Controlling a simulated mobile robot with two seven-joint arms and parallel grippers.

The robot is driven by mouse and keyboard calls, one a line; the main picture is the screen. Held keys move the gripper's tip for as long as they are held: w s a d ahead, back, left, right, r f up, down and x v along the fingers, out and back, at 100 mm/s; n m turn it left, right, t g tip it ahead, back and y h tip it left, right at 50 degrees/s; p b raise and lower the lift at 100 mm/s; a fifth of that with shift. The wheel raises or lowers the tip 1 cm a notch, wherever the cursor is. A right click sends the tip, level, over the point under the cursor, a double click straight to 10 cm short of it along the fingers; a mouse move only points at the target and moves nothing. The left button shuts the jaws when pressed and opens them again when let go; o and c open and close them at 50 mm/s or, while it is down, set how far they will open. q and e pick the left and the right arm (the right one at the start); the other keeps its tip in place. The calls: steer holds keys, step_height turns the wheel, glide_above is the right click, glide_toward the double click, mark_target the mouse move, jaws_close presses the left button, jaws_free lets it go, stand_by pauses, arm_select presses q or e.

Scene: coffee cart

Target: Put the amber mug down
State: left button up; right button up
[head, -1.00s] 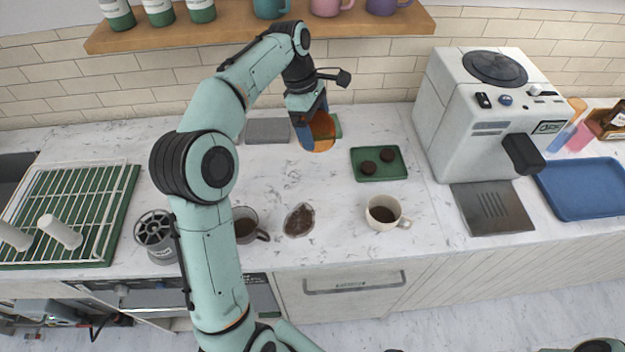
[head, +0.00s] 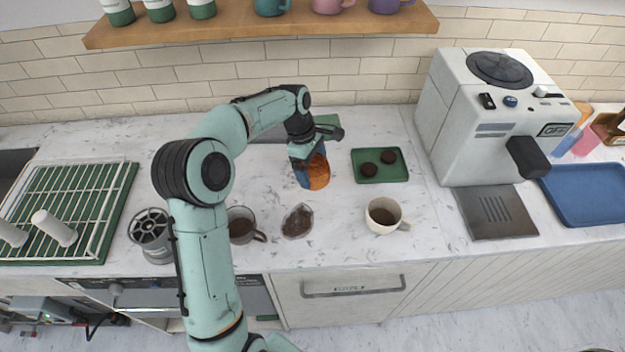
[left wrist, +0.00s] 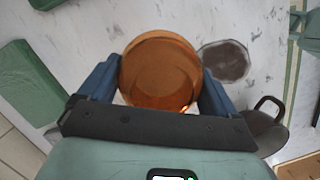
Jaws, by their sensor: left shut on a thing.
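The amber mug (head: 318,177) is a see-through orange vessel over the middle of the counter, left of the green tray. My left gripper (head: 308,170) is shut on it, with one blue finger on each side. In the left wrist view the amber mug (left wrist: 160,75) fills the space between the fingers, seen from above, and looks empty. It appears upright. I cannot tell whether its base touches the counter (head: 340,225). My right gripper is not in view.
A cream mug (head: 383,216) stands front right. The green tray (head: 368,178) holds two dark rounds. Bare counter lies between them.

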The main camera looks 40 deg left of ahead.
arm_select(q)
steer(key=x, duration=0.2)
steer(key=a+x, duration=0.1)
steer(key=x, duration=0.2)
steer(key=shift+s+f, duration=0.1)
steer(key=shift+f, duration=0.15)
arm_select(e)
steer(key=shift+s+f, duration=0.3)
arm_select(q)
steer(key=shift+f, duration=0.2)
steer(key=o, duration=1.5)
steer(key=shift+c, duration=0.2)
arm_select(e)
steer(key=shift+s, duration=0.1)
arm_select(q)
steer(key=shift+r, duration=0.15)
steer(key=p+v, duration=0.1)
steer(key=v, duration=1.1)
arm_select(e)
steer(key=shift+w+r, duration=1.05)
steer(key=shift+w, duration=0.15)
arm_select(q)
steer(key=shift+s, duration=0.15)
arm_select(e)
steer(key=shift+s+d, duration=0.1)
